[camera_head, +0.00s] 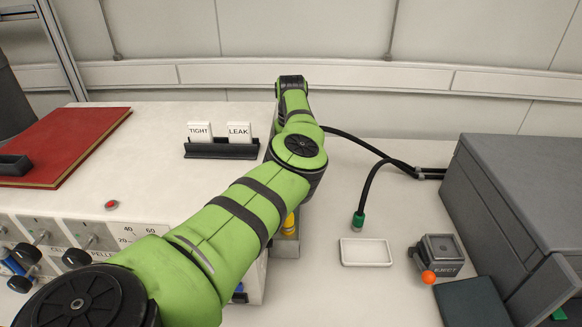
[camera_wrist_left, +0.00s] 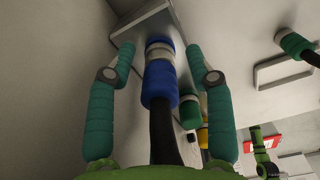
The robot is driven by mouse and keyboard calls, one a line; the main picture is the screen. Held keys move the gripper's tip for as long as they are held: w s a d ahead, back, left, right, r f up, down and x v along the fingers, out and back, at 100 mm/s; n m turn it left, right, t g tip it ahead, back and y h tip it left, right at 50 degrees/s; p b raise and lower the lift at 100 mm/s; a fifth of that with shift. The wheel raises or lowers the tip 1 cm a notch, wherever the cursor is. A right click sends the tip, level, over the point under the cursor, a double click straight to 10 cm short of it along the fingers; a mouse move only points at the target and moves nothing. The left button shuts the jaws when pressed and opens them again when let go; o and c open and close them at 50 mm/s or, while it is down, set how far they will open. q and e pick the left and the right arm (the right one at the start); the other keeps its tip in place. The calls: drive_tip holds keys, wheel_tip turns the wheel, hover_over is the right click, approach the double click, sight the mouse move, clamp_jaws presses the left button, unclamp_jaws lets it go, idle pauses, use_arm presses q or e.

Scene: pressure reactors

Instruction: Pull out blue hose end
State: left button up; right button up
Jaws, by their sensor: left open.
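The blue hose end (camera_wrist_left: 160,85) is a blue sleeve on a black hose, seated against a pale collar under a light grey block in the left wrist view. My left gripper (camera_wrist_left: 160,60) is open, with one teal finger on each side of the blue hose end. Small gaps show between the fingers and the hose end. The black hose (camera_wrist_left: 164,135) runs from the blue sleeve back towards the palm. In the head view my green left arm hides the blue hose end and the gripper. My right gripper is in neither view.
A green-tipped hose end (camera_head: 358,220) stands by a white tray (camera_head: 366,252) on the bench. A grey box (camera_head: 515,200) and an eject device (camera_head: 440,258) are at right.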

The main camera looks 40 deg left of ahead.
use_arm(q)
clamp_jaws()
drive_tip(key=shift+r, duration=0.1)
drive_tip(key=shift+r+p, duration=1.55)
drive_tip(key=shift+r, duration=1.4)
